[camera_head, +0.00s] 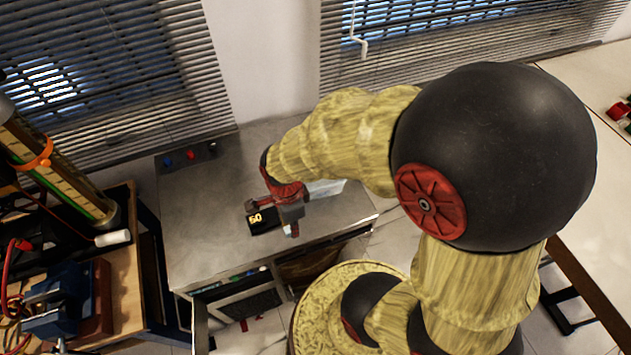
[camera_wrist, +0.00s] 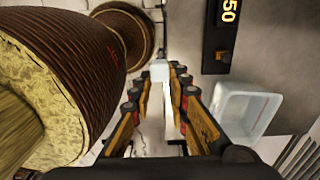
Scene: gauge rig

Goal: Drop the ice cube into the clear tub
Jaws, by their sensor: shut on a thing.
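The ice cube (camera_wrist: 160,70) is a small pale block between my fingertips in the wrist view. My gripper (camera_wrist: 160,78) is shut on it, with a finger on either side. In the head view my gripper (camera_head: 291,229) is near the front edge of the grey bench, and the cube cannot be made out clearly there. The clear tub (camera_wrist: 245,112) is an open, see-through box to the right of my gripper in the wrist view, apart from the cube. In the head view the tub (camera_head: 326,187) shows partly behind my arm. Its inside looks empty.
A black box marked 50 (camera_head: 263,219) stands on the grey bench (camera_head: 205,235) beside my gripper; it also shows in the wrist view (camera_wrist: 219,40). A cluttered wooden bench (camera_head: 125,290) stands at the left. The bench's left part is mostly clear.

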